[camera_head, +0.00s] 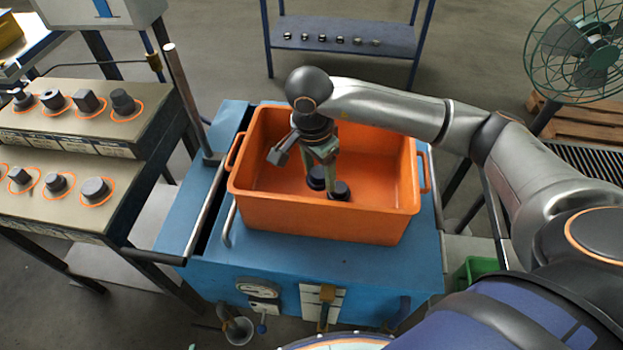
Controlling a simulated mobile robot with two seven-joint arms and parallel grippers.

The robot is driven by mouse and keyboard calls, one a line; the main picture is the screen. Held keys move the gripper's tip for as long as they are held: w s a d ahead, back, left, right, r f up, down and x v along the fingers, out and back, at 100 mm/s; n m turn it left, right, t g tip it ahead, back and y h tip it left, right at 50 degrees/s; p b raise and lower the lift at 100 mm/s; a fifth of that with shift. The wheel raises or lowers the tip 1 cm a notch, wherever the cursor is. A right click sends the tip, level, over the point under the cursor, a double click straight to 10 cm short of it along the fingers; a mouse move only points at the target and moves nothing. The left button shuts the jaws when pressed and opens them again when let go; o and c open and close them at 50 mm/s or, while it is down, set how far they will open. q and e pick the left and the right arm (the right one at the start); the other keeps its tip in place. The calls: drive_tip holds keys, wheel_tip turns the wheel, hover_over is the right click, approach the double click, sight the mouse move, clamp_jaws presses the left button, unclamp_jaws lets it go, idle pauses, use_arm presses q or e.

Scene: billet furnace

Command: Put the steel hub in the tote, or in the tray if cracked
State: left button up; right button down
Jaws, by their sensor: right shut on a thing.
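The orange tote (270,214) stands on top of a blue cart, open upward. My right arm reaches over its far right side and my right gripper (328,180) points down inside it. The gripper is shut on a dark steel hub (341,191), low near the tote floor. Another dark round part (316,177) is close beside it to the left, partly hidden by the fingers. I cannot see any crack at this size, nor whether the held hub touches the floor. My left gripper is not in view. I cannot make out a tray for certain.
A stepped rack (95,140) at left holds several dark parts in orange rings. The blue cart (300,265) has rails at its sides. A blue shelf (345,32) behind carries several small parts. A green fan (580,50) stands at far right; a green bin (478,268) is below right.

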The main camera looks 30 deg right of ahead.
sight(311, 194)
drive_tip(key=shift+w+a+f, duration=0.2)
drive_tip(key=shift+w+f, duration=0.25)
drive_tip(key=shift+f, duration=0.15)
drive_tip(key=shift+w+a+f, duration=0.15)
drive_tip(key=shift+w+f, duration=0.3)
drive_tip(key=shift+f, duration=0.1)
drive_tip(key=shift+w+f, duration=0.1)
drive_tip(key=shift+f, duration=1.45)
drive_tip(key=shift+f, duration=0.2)
drive_tip(key=shift+c, duration=0.5)
unclamp_jaws()
drive_tip(key=shift+r, duration=0.1)
drive_tip(key=shift+r+p, duration=0.2)
drive_tip(key=shift+p, duration=0.1)
wheel_tip(311, 194, up, 12)
drive_tip(key=a+b, duration=0.1)
drive_tip(key=shift+s+a+f, duration=0.15)
drive_tip(key=shift+s+a, duration=0.1)
